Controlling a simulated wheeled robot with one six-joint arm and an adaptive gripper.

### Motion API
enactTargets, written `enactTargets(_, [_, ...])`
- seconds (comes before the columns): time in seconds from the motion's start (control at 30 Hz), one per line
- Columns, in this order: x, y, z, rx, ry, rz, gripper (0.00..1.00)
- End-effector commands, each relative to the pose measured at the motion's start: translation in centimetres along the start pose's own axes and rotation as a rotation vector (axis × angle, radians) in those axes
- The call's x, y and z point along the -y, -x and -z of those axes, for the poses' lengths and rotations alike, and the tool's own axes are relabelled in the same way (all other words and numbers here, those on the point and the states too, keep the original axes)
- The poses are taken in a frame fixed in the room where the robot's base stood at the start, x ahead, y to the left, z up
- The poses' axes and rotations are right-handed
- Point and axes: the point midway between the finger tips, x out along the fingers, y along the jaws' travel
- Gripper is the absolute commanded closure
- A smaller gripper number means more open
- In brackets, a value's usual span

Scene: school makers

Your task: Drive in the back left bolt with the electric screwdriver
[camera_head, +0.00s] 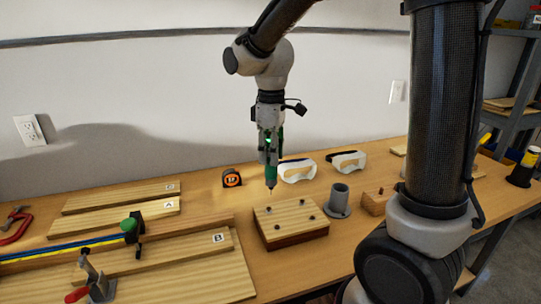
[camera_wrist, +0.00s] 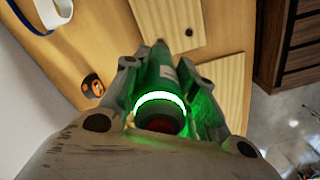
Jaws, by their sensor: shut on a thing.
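My gripper (camera_head: 268,146) is shut on the green electric screwdriver (camera_head: 271,172) and holds it upright, bit down. The wrist view shows the screwdriver's body (camera_wrist: 165,80) with a glowing green ring between the fingers (camera_wrist: 163,92). A wooden block (camera_head: 287,214) on a darker base sits on the bench below, with several dark bolts in its top. The back left bolt (camera_head: 267,209) is near the block's left corner. The screwdriver's tip is above it, apart from it, slightly to its right in the head view.
A grey holder cup (camera_head: 339,198) stands right of the block. White goggles (camera_head: 297,171) and an orange tape measure (camera_head: 231,178) lie behind. Clamped boards (camera_head: 190,256) fill the left. A small wooden block (camera_head: 375,204) is farther right. My arm covers part of the right bench.

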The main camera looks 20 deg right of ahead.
Motion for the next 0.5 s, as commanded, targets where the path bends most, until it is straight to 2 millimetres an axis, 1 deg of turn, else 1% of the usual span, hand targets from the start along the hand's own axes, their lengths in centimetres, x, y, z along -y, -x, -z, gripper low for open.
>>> enactTargets(0.17, [0.1,-0.9,-0.1,0.001,-0.008,0.0,1.0])
enactTargets(0.4, [0.1,-3.0,-0.1,0.001,-0.007,0.001,1.0])
enactTargets(0.5, [0.0,-3.5,-0.1,0.0,-0.007,0.0,1.0])
